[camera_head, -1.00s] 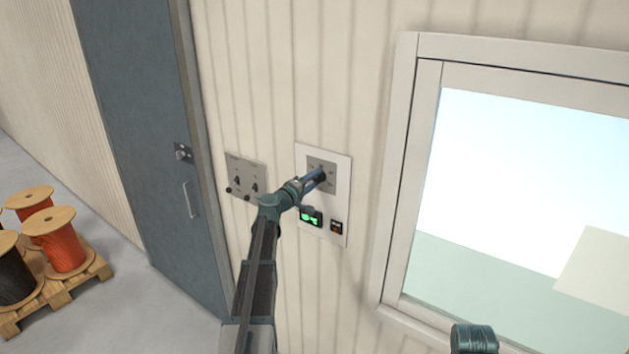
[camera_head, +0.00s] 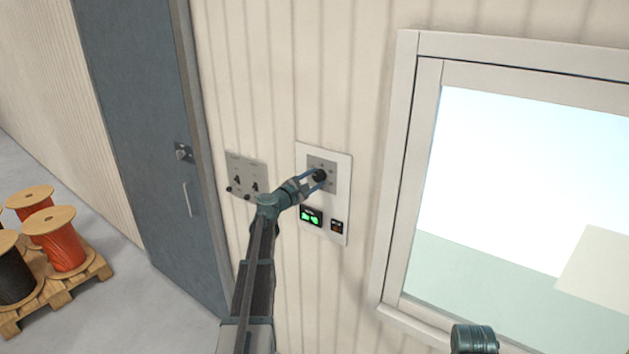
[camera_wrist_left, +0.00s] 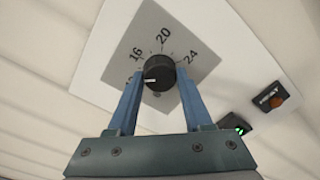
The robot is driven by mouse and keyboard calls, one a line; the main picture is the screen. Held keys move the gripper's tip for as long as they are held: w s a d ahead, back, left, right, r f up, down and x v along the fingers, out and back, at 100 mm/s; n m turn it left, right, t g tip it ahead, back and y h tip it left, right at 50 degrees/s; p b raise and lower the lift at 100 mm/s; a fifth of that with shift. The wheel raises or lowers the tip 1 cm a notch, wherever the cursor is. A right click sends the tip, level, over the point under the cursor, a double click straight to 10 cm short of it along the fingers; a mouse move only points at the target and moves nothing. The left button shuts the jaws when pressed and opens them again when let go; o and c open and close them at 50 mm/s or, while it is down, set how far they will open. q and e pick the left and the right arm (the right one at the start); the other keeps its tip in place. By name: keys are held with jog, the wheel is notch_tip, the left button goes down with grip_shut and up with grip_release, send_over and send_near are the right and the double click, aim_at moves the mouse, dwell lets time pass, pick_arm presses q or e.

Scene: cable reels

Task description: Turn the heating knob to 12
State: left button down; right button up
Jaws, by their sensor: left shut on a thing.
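The heating knob (camera_head: 319,175) is a round black knob on a grey dial plate (camera_head: 328,164) set in a white wall panel. In the left wrist view, the knob (camera_wrist_left: 159,72) has a short white pointer mark on its lower left. The dial's 16, 20 and 24 can be read; a number further down at the left is mostly hidden by a finger. My left gripper (camera_head: 316,182), also in the wrist view (camera_wrist_left: 159,82), is shut on the knob, with one blue finger on each side. My right gripper is not in view.
Below the dial are a green-lit display (camera_head: 311,216) and a small switch (camera_head: 337,226), labelled HEAT in the wrist view. A grey switch plate (camera_head: 246,174) is left of the panel. A framed window (camera_head: 399,180) is right, a door (camera_head: 150,130) left.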

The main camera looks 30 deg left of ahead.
pick_arm(q)
jog(key=shift+s+f+n, duration=0.1)
jog(key=shift+n, duration=1.5)
jog(key=shift+c, duration=1.6)
grip_release()
jog(key=shift+n, duration=0.3)
jog(key=s+a, duration=0.1)
jog(key=s, duration=1.2)
jog(key=shift+s+a, duration=0.25)
jog(key=shift+s, duration=0.1)
